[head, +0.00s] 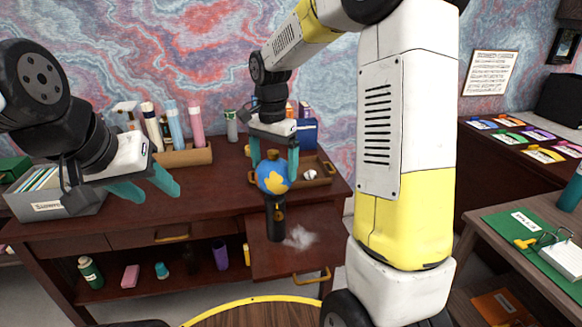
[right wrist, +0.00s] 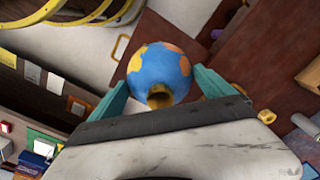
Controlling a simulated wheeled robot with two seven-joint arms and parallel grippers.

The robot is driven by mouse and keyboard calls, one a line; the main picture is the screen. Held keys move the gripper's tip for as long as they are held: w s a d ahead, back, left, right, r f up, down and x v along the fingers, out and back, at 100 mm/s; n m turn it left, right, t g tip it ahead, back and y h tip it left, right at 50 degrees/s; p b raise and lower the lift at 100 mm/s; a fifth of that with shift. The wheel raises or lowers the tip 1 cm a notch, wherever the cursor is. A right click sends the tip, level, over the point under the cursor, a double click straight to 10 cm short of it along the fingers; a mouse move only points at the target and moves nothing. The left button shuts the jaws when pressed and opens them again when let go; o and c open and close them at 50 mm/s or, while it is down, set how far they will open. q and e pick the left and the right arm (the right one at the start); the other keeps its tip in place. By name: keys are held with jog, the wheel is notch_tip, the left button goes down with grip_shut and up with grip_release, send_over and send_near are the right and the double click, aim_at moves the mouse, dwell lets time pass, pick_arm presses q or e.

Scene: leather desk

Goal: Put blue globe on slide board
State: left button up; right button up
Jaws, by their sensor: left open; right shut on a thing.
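The blue globe (head: 272,179), with orange and yellow patches, is between the fingers of my right gripper (head: 273,168), which is shut on it. The right wrist view also shows the blue globe (right wrist: 158,72) between both fingertips. The slide board (head: 325,240) is pulled out from the desk, with a yellow handle on its front. The globe is above it. A dark upright object (head: 275,220) with a small gold part is below the globe; I cannot tell whether they touch. My left gripper (head: 148,186) is open and empty above the desk's left part.
A whitish patch (head: 300,237) lies on the slide board. A brown tray (head: 318,172) and blue box stand behind the globe. A wooden holder with several tubes (head: 183,155) and a grey file box (head: 60,203) stand further left. The desk's front middle is clear.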

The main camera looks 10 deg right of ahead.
jog(key=w+d+f, duration=0.3)
jog(key=d+f, duration=0.1)
jog(key=d, duration=0.3)
jog(key=shift+w+d+f, duration=0.15)
jog(key=shift+w+d, duration=0.25)
jog(key=shift+f, duration=0.15)
jog(key=o, duration=1.8)
jog(key=shift+c, duration=0.2)
notch_tip(320, 180, up, 12)
jog(key=s+r+n+t, duration=0.3)
jog(key=s+r+n, duration=0.15)
jog(key=s, duration=0.65)
jog(key=s+a+f+n+t+y, duration=0.2)
jog(key=s+n+t, duration=0.1)
jog(key=s, duration=1)
jog(key=shift+s+a+n, duration=0.2)
jog(key=shift+s+n, duration=0.05)
jog(key=shift+n, duration=0.6)
